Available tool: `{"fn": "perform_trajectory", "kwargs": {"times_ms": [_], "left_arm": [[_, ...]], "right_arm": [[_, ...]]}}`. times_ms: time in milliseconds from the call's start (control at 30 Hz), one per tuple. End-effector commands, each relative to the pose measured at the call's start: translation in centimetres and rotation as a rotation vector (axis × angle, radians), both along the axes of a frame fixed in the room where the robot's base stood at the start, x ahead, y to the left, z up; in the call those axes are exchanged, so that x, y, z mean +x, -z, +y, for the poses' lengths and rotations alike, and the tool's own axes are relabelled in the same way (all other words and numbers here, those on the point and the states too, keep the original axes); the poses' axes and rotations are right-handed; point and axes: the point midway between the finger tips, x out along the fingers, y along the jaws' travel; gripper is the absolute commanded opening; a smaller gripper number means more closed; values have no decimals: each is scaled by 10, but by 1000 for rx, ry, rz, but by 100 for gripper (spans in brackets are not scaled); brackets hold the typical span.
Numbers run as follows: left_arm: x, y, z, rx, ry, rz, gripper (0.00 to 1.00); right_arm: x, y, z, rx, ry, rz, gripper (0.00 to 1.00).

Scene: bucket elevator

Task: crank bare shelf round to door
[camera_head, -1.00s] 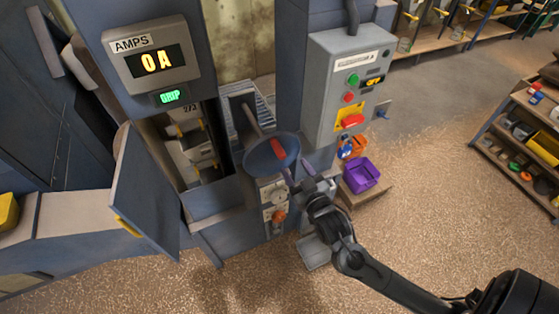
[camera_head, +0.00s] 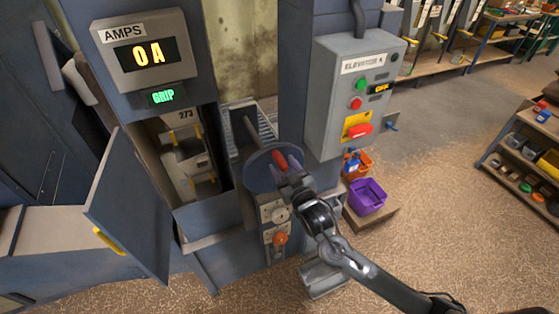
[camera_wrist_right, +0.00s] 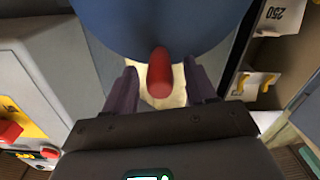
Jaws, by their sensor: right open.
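The blue crank wheel (camera_head: 259,180) sits on the front of the elevator housing, with a red handle (camera_head: 280,160) on its face. My right gripper (camera_head: 286,170) is at the handle with its fingers open. In the right wrist view the red handle (camera_wrist_right: 160,74) shows between the two fingertips, with gaps at both sides; how deep it sits is hard to tell. The elevator door (camera_head: 130,215) with a yellow pull stands open. In the doorway a pale bucket shelf (camera_head: 185,155) shows under a 273 label. My left gripper is out of view.
The amps display (camera_head: 148,55) reads 0 A, with green GRIP below. The grey control box (camera_head: 355,95) has several buttons and a red switch. A purple bin (camera_head: 367,197) and an orange bin (camera_head: 356,163) stand to the right. Open floor lies beyond.

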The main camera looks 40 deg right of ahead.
Motion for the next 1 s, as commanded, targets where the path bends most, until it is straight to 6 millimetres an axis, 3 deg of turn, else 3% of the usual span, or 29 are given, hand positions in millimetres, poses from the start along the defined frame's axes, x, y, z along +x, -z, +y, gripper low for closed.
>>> {"fn": "perform_trajectory", "kwargs": {"times_ms": [300, 667, 1000], "left_arm": [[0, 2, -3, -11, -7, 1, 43], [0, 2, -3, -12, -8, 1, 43], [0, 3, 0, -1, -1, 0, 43]], "right_arm": [[30, 0, -8, -1, 0, 0, 56], [34, 0, -9, 0, 0, 0, 56], [33, 0, -9, 0, 0, 0, 5]]}}
